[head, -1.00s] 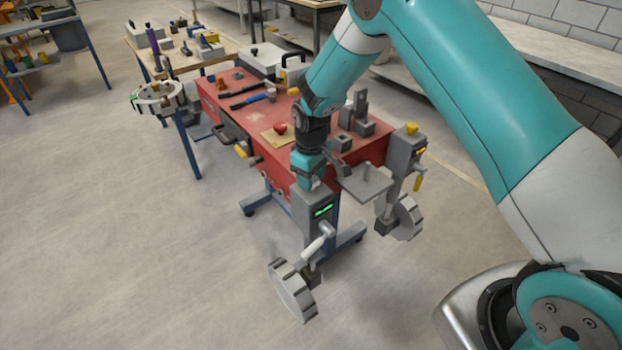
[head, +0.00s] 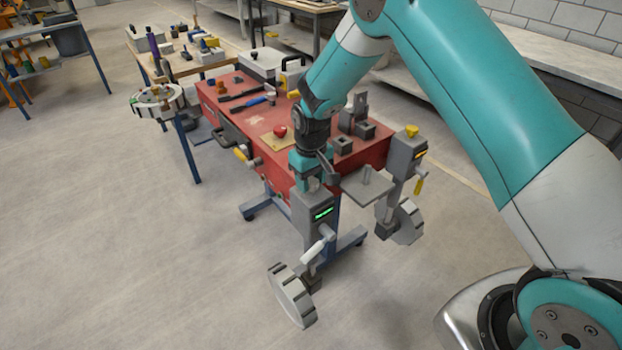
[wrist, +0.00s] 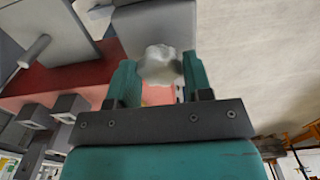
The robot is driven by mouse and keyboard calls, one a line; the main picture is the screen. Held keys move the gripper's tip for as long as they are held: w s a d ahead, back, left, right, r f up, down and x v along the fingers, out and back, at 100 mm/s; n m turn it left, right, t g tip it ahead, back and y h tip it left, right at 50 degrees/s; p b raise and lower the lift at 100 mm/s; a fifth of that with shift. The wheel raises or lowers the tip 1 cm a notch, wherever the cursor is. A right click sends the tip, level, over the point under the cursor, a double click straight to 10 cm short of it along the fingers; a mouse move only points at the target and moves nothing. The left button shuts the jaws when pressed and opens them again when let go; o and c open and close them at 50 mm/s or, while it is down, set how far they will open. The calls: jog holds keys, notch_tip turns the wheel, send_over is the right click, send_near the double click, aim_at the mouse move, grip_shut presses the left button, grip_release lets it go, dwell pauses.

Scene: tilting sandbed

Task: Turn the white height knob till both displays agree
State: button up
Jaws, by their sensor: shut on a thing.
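The white height knob (wrist: 160,66) is between the two teal fingers of my gripper (wrist: 157,80) in the wrist view. My gripper is shut on it. In the head view my gripper (head: 308,178) points down onto the top of a grey post, and the knob is mostly hidden there. The near post carries a display lit green (head: 323,213); its figures are too small to read. The far post carries a display lit orange (head: 421,155), also unreadable, and a yellow knob (head: 411,131) on top.
The red bench (head: 290,150) holds a red button, tools and grey blocks. A grey plate with a peg (head: 367,183) lies between the posts. A grey handwheel (head: 292,296) hangs below the near post, another (head: 405,222) below the far one. Floor at the front left is clear.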

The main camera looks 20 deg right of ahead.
aim_at(311, 181)
jog(key=o, duration=0.9)
jog(key=shift+o, duration=0.2)
notch_tip(311, 181, up, 18)
jog(key=b, duration=0.2)
jog(key=shift+f+b, duration=0.2)
jog(key=shift+b, duration=0.15)
